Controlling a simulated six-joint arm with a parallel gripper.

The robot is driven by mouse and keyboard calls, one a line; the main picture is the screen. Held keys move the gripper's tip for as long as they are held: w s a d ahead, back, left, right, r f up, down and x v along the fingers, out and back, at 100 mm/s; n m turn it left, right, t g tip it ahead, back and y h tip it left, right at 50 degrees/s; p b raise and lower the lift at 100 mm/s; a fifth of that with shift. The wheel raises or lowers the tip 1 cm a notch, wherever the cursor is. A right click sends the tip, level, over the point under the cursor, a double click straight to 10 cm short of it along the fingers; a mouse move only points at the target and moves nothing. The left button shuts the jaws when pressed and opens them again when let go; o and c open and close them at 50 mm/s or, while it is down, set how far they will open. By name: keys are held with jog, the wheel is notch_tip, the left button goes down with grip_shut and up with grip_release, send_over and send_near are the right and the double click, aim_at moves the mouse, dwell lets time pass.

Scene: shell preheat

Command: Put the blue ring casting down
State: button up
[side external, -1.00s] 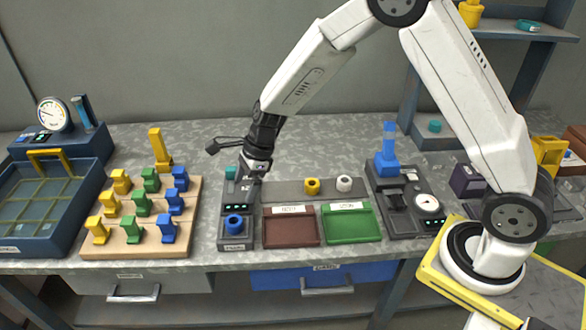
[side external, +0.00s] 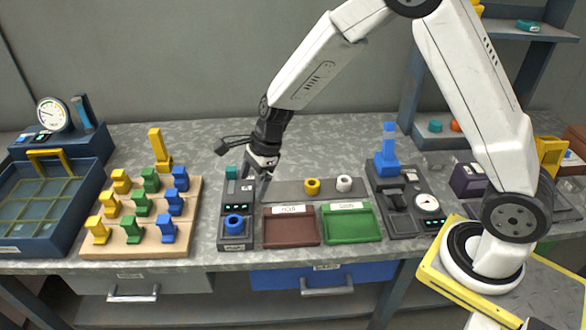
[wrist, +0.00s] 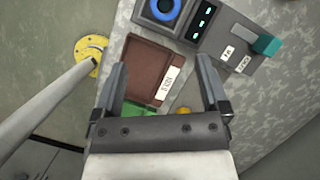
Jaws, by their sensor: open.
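The blue ring casting (side external: 234,224) sits on the front pad of the dark heater unit (side external: 223,243), left of the brown tray. In the wrist view the blue ring (wrist: 160,10) shows at the top edge, partly cut off, on the same unit. My gripper (side external: 256,187) is open, above and behind the ring, near the unit's right edge. In the wrist view my gripper (wrist: 163,80) has its two fingers spread wide with nothing between them. The ring is apart from both fingers.
A brown tray (side external: 291,240) and a green tray (side external: 352,237) stand right of the unit. A yellow ring (side external: 312,186) and a white ring (side external: 344,183) lie behind them. A wooden rack (side external: 107,250) with coloured blocks is on the left. A gauge unit (side external: 405,228) stands right.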

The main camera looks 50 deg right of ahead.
jog(key=s+d+r+n+h, duration=0.2)
jog(key=s+d+n, duration=0.2)
jog(key=s+n, duration=0.5)
jog(key=s+d+r+n+h, duration=0.1)
jog(key=s+d+n, duration=0.3)
jog(key=s+n, duration=0.5)
jog(key=r+n, duration=0.1)
jog(key=n, duration=0.1)
jog(key=shift+d+r+n+t+h, duration=0.15)
jog(key=shift+r+n+t+h, duration=0.2)
jog(key=shift+n+t+h, duration=0.05)
jog(key=shift+w, duration=0.1)
